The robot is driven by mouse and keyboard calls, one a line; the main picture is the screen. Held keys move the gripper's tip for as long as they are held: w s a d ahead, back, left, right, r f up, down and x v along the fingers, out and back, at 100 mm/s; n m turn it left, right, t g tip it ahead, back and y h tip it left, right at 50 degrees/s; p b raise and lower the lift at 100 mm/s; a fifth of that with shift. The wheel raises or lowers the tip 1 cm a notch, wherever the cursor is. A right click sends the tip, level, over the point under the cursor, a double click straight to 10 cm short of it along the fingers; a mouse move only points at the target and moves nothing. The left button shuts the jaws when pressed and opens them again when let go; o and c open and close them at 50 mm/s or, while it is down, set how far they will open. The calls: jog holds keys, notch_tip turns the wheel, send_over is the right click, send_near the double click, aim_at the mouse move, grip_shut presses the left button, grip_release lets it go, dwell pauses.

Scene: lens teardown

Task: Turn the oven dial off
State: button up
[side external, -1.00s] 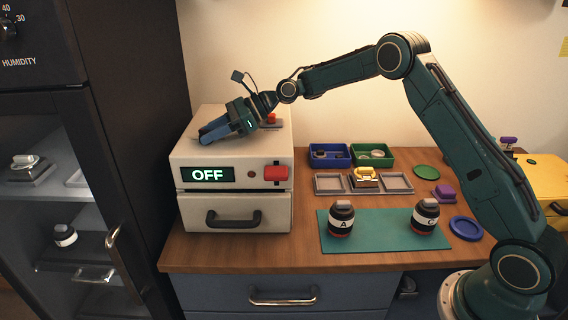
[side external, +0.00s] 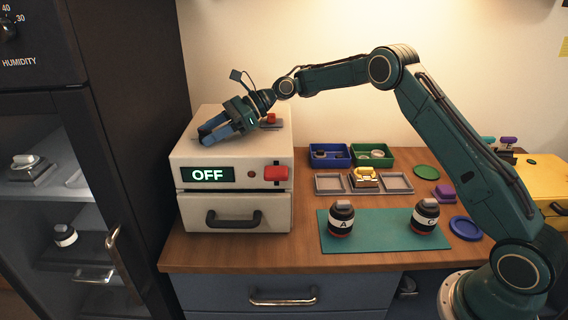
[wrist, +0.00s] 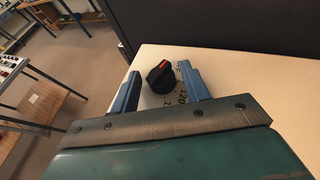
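The oven (side external: 232,160) is a cream box on the bench, and its green display (side external: 207,174) reads OFF. The oven dial (wrist: 161,77) is a black knob with a red pointer on the cream top surface, with printed numbers such as 120 beside it. In the side view the dial is hidden behind my gripper. My gripper (wrist: 160,92) is open above the oven top, its two blue fingers on either side of the dial in the wrist view. I see gaps between the dial and both fingers there. The gripper also shows in the side view (side external: 213,134).
A red block (side external: 276,173) sticks out of the oven front, and a red-topped part (side external: 270,119) sits on its top. A dark cabinet (side external: 130,120) stands close on the left. Lens barrels A (side external: 341,219) and C (side external: 425,216) stand on a green mat (side external: 376,240).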

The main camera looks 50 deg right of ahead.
jog(key=shift+o, duration=0.2)
jog(key=shift+d, duration=0.1)
jog(key=v, duration=1.3)
jog(key=shift+s+d+r, duration=0.15)
jog(key=shift+d+r, duration=0.05)
jog(key=shift+d, duration=0.05)
jog(key=shift+s+a+r+n, duration=0.15)
jog(key=shift+a+r+n, duration=0.15)
jog(key=shift+r, duration=0.15)
jog(key=s+a+r+n+t+h, duration=0.1)
jog(key=s+a+r+n+h, duration=0.1)
jog(key=s+r+n+h, duration=0.35)
jog(key=s+a+r+n+h, duration=0.25)
jog(key=s+n, duration=0.35)
jog(key=s, duration=0.4)
jog(key=s+d+f+n+h, duration=0.1)
jog(key=s+f+n, duration=0.1)
jog(key=s, duration=0.6)
jog(key=s+d+f+n+h, duration=0.2)
jog(key=s+f+n, duration=0.1)
jog(key=s, duration=0.5)
jog(key=s+d+f+n+h, duration=0.1)
jog(key=s+d+f+n, duration=0.1)
jog(key=s+n, duration=0.3)
jog(key=s+f, duration=0.1)
jog(key=s, duration=0.2)
jog(key=shift+s+d+f+h, duration=0.15)
jog(key=shift+s+h, duration=0.15)
jog(key=shift+s, duration=0.1)
